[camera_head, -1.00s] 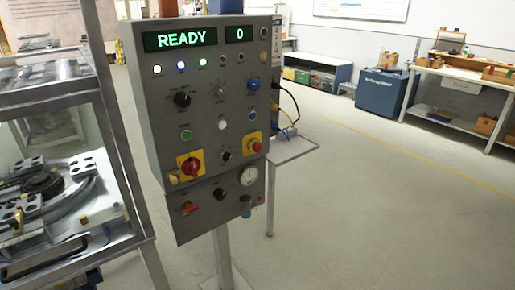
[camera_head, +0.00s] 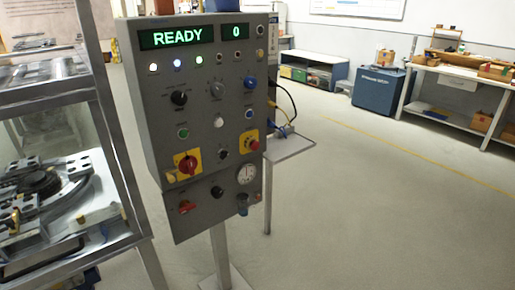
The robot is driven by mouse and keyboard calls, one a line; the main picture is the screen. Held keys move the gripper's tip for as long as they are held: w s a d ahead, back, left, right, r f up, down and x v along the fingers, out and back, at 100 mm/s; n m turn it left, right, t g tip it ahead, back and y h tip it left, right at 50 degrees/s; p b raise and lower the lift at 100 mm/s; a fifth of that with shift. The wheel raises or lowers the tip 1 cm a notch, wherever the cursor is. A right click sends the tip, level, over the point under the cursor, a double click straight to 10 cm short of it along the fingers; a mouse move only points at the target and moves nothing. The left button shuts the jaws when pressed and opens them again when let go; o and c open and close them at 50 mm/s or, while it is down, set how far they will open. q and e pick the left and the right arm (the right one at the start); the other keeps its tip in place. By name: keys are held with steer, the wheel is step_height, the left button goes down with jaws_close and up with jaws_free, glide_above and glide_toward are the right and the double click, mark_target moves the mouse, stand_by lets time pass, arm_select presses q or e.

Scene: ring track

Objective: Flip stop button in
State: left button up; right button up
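A grey control panel (camera_head: 203,100) stands on a post in the centre left of the head view. Its display (camera_head: 178,37) reads READY, and a smaller one (camera_head: 234,31) reads 0. A red mushroom button on a yellow plate (camera_head: 251,143) sits at the panel's lower right; I cannot tell whether it is pressed in. A red rotary switch (camera_head: 187,164) on a yellow plate sits at the lower left. White, blue and green lamps glow below the display. Neither of my grippers shows.
A metal-framed machine (camera_head: 66,170) with a round track inside stands close at the left. A small side table (camera_head: 287,147) is behind the panel's right. A blue cabinet (camera_head: 379,89) and a workbench (camera_head: 460,85) stand at the back right. The floor right of the panel is clear.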

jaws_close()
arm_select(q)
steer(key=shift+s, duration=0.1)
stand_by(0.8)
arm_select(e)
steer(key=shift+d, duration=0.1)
